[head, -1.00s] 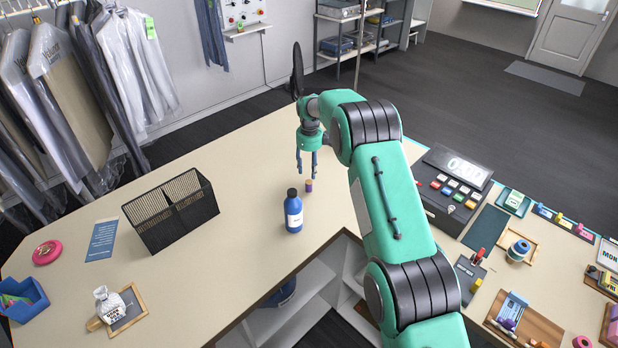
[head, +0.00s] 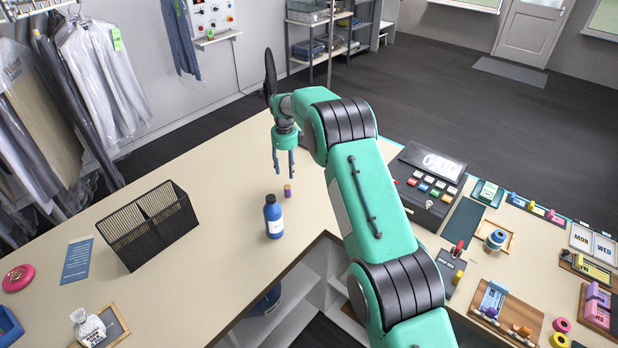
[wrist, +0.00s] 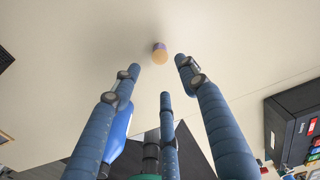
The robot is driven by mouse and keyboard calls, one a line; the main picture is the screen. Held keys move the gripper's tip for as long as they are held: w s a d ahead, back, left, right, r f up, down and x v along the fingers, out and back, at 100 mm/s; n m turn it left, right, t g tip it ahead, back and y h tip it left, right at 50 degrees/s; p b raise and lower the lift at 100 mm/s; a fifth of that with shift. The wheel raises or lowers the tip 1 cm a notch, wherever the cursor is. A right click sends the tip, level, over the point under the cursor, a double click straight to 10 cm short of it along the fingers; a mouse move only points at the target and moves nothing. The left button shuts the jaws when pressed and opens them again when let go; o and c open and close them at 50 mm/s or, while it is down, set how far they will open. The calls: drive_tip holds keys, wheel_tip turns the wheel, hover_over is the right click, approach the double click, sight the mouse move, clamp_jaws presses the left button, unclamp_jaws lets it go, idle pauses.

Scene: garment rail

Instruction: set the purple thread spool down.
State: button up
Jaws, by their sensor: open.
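The purple thread spool (head: 288,190) stands upright on the beige counter (head: 222,210), behind and right of a blue bottle (head: 273,217). In the wrist view the spool (wrist: 160,52) shows a pale tan top and lies beyond the fingertips, apart from them. My gripper (head: 284,164) points down above and slightly behind the spool, with a gap between. Its blue fingers (wrist: 160,85) are spread and empty. The blue bottle also shows in the wrist view (wrist: 117,135), partly hidden behind the left finger.
A black mesh basket (head: 147,225) stands to the left. A cash register (head: 428,185) is on the right, with small trays and goods beyond. The counter between basket and bottle is clear. The counter's inner edge (head: 290,268) lies in front of the bottle.

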drive_tip(key=s+d+r+n+t, duration=0.1)
drive_tip(key=s+d+r+n, duration=0.3)
drive_tip(key=r, duration=0.6)
drive_tip(key=s+d+r+n, duration=0.1)
drive_tip(key=s+d+r, duration=0.3)
drive_tip(key=r, duration=0.6)
drive_tip(key=s+d+r+n+t, duration=0.1)
drive_tip(key=s+d+r+n, duration=0.2)
drive_tip(key=s+r, duration=0.45)
drive_tip(key=s+d+r+n, duration=0.25)
drive_tip(key=s+r, duration=0.35)
drive_tip(key=s, duration=0.3)
drive_tip(key=s+d+r+n+t, duration=0.1)
drive_tip(key=s+d+r+n, duration=0.15)
drive_tip(key=s, duration=0.75)
drive_tip(key=s+d+r+n+t, duration=0.1)
drive_tip(key=s+d+r+n, duration=0.2)
drive_tip(key=s, duration=0.7)
drive_tip(key=s+d+f+n, duration=0.1)
drive_tip(key=s+n, duration=0.3)
drive_tip(key=s, duration=0.5)
drive_tip(key=s+d+f+n+t, duration=0.1)
drive_tip(key=s+f+n, duration=0.3)
drive_tip(key=s, duration=0.6)
drive_tip(key=shift+s+d, duration=0.15)
drive_tip(key=shift+s, duration=0.05)
